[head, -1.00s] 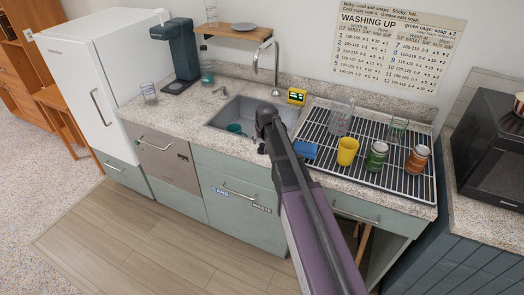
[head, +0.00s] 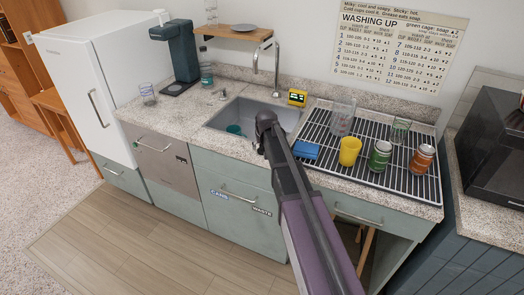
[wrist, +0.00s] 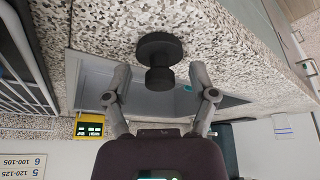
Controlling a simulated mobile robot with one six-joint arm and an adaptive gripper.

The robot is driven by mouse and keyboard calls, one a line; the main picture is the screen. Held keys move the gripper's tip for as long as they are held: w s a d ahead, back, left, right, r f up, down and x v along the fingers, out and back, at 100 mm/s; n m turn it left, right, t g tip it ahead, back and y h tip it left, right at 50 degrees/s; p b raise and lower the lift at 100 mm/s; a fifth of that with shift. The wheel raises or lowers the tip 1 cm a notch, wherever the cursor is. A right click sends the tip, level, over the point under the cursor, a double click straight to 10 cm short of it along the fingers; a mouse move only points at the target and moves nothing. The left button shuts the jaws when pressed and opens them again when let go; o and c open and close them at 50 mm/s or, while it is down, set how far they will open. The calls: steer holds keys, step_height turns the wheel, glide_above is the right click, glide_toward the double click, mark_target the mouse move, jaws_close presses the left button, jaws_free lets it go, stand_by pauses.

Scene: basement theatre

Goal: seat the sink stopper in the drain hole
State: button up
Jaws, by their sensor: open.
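The sink stopper (wrist: 158,58) is black, with a wide round disc and a narrower knob. In the wrist view it is on the speckled counter strip at the sink's front edge, its knob towards my gripper. My gripper (wrist: 159,73) is open, with one finger on each side of the knob and a visible gap at both. In the head view my gripper (head: 266,150) is over this strip and hides most of the stopper. The sink (head: 270,113) is a grey basin behind it. The drain hole is not visible in either view.
A teal cup (head: 234,129) is in the sink. A blue sponge (head: 306,150) and yellow cup (head: 349,151) are right of my gripper. A drying rack (head: 322,128) holds jars and glasses. The tap (head: 276,65) rises behind the sink, beside a yellow timer (head: 297,97).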

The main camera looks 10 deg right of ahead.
mark_target(262, 145)
jaws_close()
stand_by(0.3)
steer(key=shift+r, duration=0.2)
step_height(262, 145, up, 3)
steer(key=p, duration=0.3)
steer(key=shift+s+r+p, duration=0.1)
steer(key=shift+r+p, duration=0.25)
steer(key=shift+p, duration=0.2)
steer(key=s+d, duration=0.2)
steer(key=s, duration=0.5)
steer(key=s+d, duration=0.3)
steer(key=s, duration=0.5)
steer(key=shift+d+r+p, duration=0.15)
steer(key=shift+r+p, duration=0.3)
